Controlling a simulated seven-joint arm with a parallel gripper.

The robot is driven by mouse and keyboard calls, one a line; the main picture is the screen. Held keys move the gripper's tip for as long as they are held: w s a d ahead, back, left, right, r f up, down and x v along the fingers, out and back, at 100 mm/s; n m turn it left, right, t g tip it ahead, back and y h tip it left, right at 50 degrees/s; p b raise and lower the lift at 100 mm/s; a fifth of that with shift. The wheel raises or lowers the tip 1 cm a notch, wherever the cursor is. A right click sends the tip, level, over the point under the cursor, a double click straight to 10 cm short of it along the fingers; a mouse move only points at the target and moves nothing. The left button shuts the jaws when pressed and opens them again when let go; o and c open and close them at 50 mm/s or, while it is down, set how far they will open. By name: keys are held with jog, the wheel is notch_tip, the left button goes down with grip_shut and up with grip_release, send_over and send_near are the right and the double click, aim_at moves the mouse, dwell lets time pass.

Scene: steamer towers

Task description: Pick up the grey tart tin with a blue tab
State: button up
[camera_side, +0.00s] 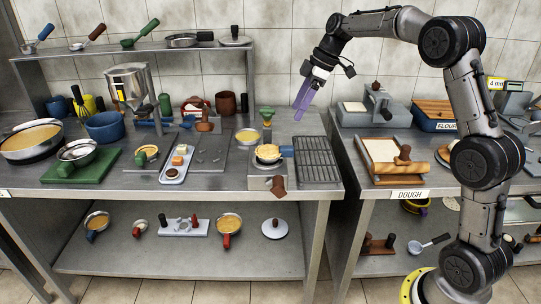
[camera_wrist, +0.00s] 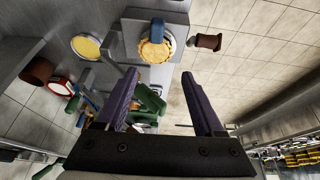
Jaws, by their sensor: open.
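The grey tart tin with a blue tab (camera_side: 268,159) holds a golden pie and sits on a grey metal stand (camera_side: 259,170) near the counter's front. Its blue tab (camera_side: 286,151) points right. In the wrist view the tin (camera_wrist: 154,60) is at the top centre, with the blue tab (camera_wrist: 157,27) toward the top edge. My gripper (camera_side: 298,113) has purple fingers and is up behind and to the right of the tin, well apart from it. In the wrist view my gripper (camera_wrist: 160,76) is open with nothing between its fingers.
A yellow-filled tin (camera_side: 247,135) stands behind left of the stand. A wire rack (camera_side: 318,160) lies to the right. A brown-handled piece (camera_side: 278,187) juts from the stand's front. A green-topped item (camera_side: 267,112) stands behind. A grey board (camera_side: 210,152) lies left.

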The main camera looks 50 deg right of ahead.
notch_tip(320, 180, down, 2)
jog(key=d, duration=0.1)
send_over(288, 147)
jog(key=f, duration=0.7)
jog(key=shift+s, duration=0.4)
jog(key=f, duration=0.4)
jog(key=shift+w+f, duration=0.25)
jog(key=shift+f, duration=0.15)
jog(key=shift+w+a+f, duration=0.1)
jog(key=shift+w+f, duration=0.1)
jog(key=shift+f, duration=0.25)
grip_shut()
